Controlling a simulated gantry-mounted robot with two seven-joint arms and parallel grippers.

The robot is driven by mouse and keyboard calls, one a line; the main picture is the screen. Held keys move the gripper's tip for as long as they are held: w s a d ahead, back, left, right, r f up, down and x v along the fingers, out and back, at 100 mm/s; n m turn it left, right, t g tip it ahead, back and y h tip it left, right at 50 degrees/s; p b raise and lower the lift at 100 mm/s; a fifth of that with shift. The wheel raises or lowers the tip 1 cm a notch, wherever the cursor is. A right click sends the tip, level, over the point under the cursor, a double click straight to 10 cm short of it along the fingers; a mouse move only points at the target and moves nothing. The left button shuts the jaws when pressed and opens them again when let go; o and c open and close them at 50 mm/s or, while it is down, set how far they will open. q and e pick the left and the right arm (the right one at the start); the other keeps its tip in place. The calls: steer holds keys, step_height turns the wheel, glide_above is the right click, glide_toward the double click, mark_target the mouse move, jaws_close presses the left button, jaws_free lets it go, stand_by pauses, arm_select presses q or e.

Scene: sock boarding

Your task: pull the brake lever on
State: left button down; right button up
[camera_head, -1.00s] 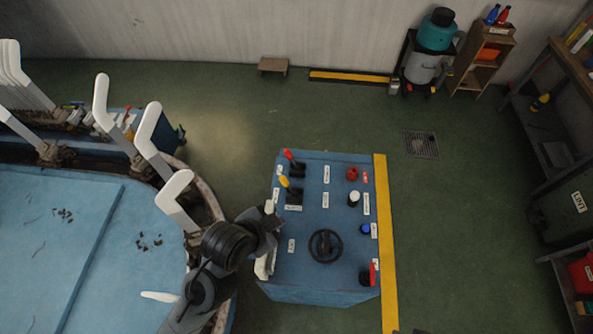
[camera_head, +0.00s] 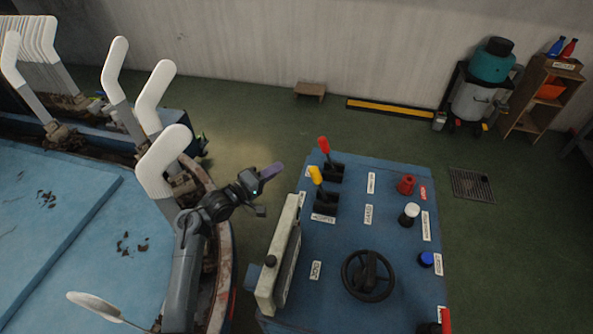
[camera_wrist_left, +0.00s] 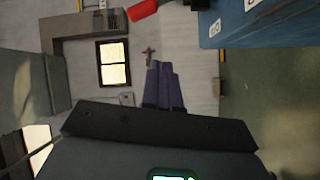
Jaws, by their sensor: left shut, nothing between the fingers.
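On the blue console (camera_head: 395,180) stand a red-knobbed lever (camera_head: 324,146) and, just in front of it, a yellow-knobbed lever (camera_head: 315,175). Another red handle (camera_head: 445,318) shows at the console's near right corner. I cannot read which label names the brake. My left gripper (camera_head: 271,171) is shut and empty, with purple fingers, left of the two levers and apart from them. My right gripper is not in view.
The console also carries a black steering wheel (camera_head: 369,274), a red knob (camera_head: 406,185), a white knob (camera_head: 409,213) and a blue button (camera_head: 426,258). A pale panel (camera_head: 281,255) stands at its left edge. White bent posts (camera_head: 163,160) rise close behind my left arm.

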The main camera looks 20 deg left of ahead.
mark_target(327, 156)
arm_select(q)
step_height(327, 156, down, 2)
steer(key=n+t+b, duration=0.1)
steer(key=n, duration=0.2)
steer(key=n+t+h+b, duration=0.1)
steer(key=n+b, duration=0.1)
steer(key=n, duration=0.1)
steer(key=shift+s+a+f+h, duration=0.1)
steer(key=shift+s+a+h, duration=0.05)
steer(key=shift+h, duration=0.15)
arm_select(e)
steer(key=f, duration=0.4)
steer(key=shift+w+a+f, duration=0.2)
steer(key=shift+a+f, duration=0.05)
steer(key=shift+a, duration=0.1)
arm_select(q)
steer(key=s+d+b+x, duration=0.1)
steer(key=b+x, duration=0.4)
steer(key=x, duration=0.8)
steer(key=shift+s+d+r, duration=0.2)
steer(key=shift+d+r, duration=0.15)
steer(key=shift+d, duration=0.35)
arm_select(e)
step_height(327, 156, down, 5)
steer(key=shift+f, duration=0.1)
